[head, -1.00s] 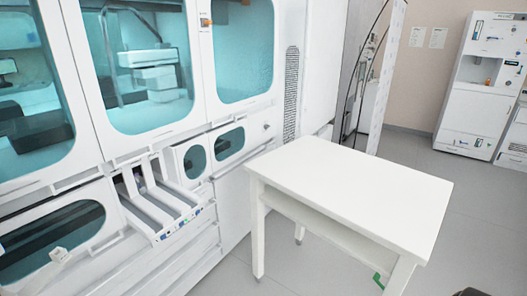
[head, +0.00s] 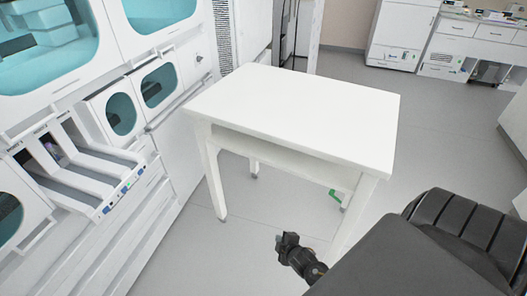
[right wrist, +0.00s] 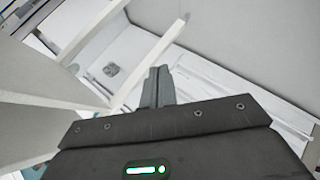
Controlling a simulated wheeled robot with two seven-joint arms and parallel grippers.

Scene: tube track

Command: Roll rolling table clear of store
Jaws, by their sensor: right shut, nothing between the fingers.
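The white rolling table (head: 295,112) stands in the middle of the head view, upright with a bare top. Its far left corner is close to the front of the store (head: 135,92), a large white cabinet with teal windows; I cannot tell whether they touch. My right gripper (head: 288,242) is shut and empty, low in front of the table's near side and apart from its legs. In the right wrist view its fingers (right wrist: 158,86) are together. Pale beams (right wrist: 130,62) beside them look like table parts. My left gripper is not in view.
Grey floor (head: 430,130) is open to the right of the table. A slotted rack (head: 85,175) juts from the store front at left. White cabinets (head: 400,38) and a bench (head: 470,38) stand at the back. A green part (head: 337,196) shows beneath the table.

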